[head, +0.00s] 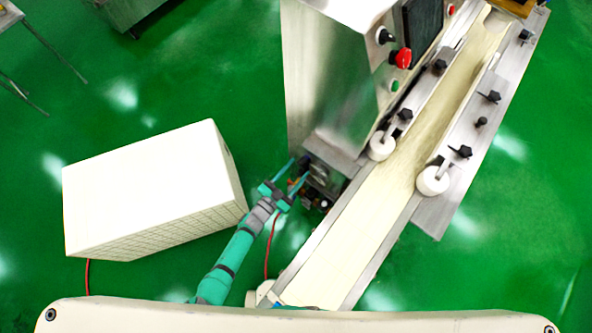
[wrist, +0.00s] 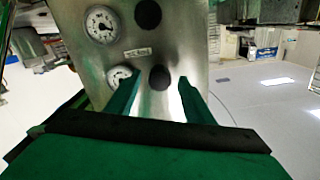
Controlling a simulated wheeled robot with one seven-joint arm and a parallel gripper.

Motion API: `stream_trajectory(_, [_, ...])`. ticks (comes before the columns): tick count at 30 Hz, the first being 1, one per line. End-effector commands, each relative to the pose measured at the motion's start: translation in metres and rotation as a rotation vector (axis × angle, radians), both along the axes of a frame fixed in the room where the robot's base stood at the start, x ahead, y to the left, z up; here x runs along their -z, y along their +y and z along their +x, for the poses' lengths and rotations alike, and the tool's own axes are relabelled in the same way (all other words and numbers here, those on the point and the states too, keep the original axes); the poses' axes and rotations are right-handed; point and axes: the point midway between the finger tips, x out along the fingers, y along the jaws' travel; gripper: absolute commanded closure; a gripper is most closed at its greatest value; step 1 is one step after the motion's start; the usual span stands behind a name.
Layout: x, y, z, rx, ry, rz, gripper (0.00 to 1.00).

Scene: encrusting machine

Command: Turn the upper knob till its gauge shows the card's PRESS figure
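In the wrist view a steel panel (wrist: 190,40) carries two dark round knobs and two white dial gauges. The upper knob (wrist: 148,14) is near the top edge, with the upper gauge (wrist: 102,24) to its left. The lower knob (wrist: 159,77) has the lower gauge (wrist: 120,76) to its left, partly hidden by a finger. My gripper (wrist: 158,92) is open and empty, its fingers on either side of the lower knob in the picture; contact cannot be told. In the head view my gripper (head: 292,180) is at the machine's near lower end. No card with a readable figure shows.
A small label plate (wrist: 137,53), too small to read, sits between the gauges. A cream conveyor belt (head: 350,235) runs right of my arm. A white box (head: 150,180) stands to the left.

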Motion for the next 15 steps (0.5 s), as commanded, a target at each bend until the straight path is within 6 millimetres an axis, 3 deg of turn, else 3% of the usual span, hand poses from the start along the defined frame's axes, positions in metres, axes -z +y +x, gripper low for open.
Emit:
stream_trajectory(8, [0.000, 0.003, -0.003, -0.001, 0.001, 0.000, 0.52])
stream_trajectory(15, [0.001, 0.025, -0.031, -0.005, 0.002, 0.002, 0.52])
